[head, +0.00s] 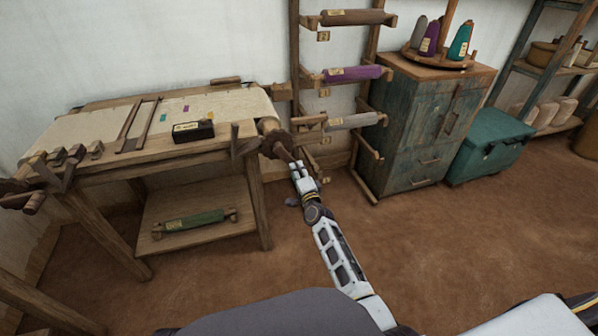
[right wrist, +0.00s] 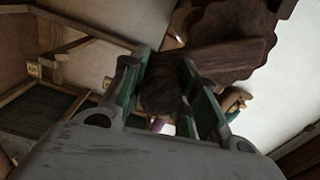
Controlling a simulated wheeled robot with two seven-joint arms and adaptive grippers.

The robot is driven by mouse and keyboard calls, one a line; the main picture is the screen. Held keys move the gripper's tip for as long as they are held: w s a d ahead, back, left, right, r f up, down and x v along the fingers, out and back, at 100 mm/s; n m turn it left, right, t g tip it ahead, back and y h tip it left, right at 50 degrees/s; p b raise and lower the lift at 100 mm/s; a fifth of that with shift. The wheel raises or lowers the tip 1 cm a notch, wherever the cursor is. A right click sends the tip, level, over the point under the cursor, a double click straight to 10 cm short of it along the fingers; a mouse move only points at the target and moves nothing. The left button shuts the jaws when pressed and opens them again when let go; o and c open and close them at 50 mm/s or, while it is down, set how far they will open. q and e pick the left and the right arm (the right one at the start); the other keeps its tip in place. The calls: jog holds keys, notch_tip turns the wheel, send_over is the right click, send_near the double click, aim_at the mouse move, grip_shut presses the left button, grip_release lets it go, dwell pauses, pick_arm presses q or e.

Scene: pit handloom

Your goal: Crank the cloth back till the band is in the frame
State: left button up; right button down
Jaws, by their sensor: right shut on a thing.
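A pale cloth (head: 225,103) lies stretched over a wooden table (head: 165,160) at the left and winds onto a roll at its right end. A dark wooden frame (head: 130,143) lies across the cloth. Small teal, purple and yellowish marks (head: 186,108) show on the cloth right of the frame; I see no clear band inside the frame. My right gripper (head: 296,168) is shut on the crank's dark wooden handle (head: 282,153) at the table's right end. The right wrist view shows the handle (right wrist: 163,92) between the fingers. My left gripper is not in view.
A black box (head: 193,130) sits on the table's near edge. A green roll (head: 195,220) lies on the lower shelf. A wall rack with rolls (head: 352,74), a green cabinet (head: 430,110) and a teal chest (head: 488,150) stand behind. Floor to the right is clear.

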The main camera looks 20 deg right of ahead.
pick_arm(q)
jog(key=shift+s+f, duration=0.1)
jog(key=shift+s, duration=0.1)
pick_arm(e)
jog(key=c, duration=1.4)
grip_release()
jog(key=shift+o, duration=1.4)
jog(key=shift+s, duration=0.3)
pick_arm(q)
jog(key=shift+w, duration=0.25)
pick_arm(e)
jog(key=shift+s+d, duration=0.2)
jog(key=shift+s, duration=5.5)
